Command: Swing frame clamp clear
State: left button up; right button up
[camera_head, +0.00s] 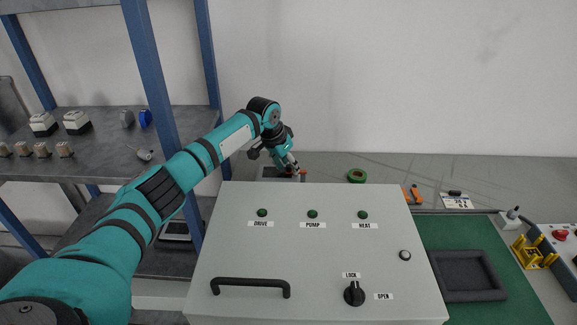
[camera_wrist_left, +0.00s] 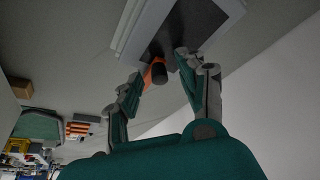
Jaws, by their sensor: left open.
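My left gripper (camera_head: 291,170) reaches over the back edge of the white cabinet, its fingers pointing down. In the left wrist view my left gripper (camera_wrist_left: 160,80) is open, with its fingers apart. A dark, round-ended clamp handle with an orange part (camera_wrist_left: 155,73) shows between and just beyond the fingertips; I cannot tell whether they touch it. A bit of the orange part (camera_head: 303,174) shows beside the gripper in the head view. A pale frame with a dark panel (camera_wrist_left: 133,30) lies beyond the handle. Its grey edge (camera_head: 266,172) shows behind the cabinet, mostly hidden. My right gripper is not in view.
The white cabinet (camera_head: 320,245) with labelled lamps, a black handle (camera_head: 250,287) and a lock knob (camera_head: 354,293) fills the front. Shelving with a blue post (camera_head: 150,80) stands left.

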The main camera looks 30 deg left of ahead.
pick_arm(q)
grip_shut()
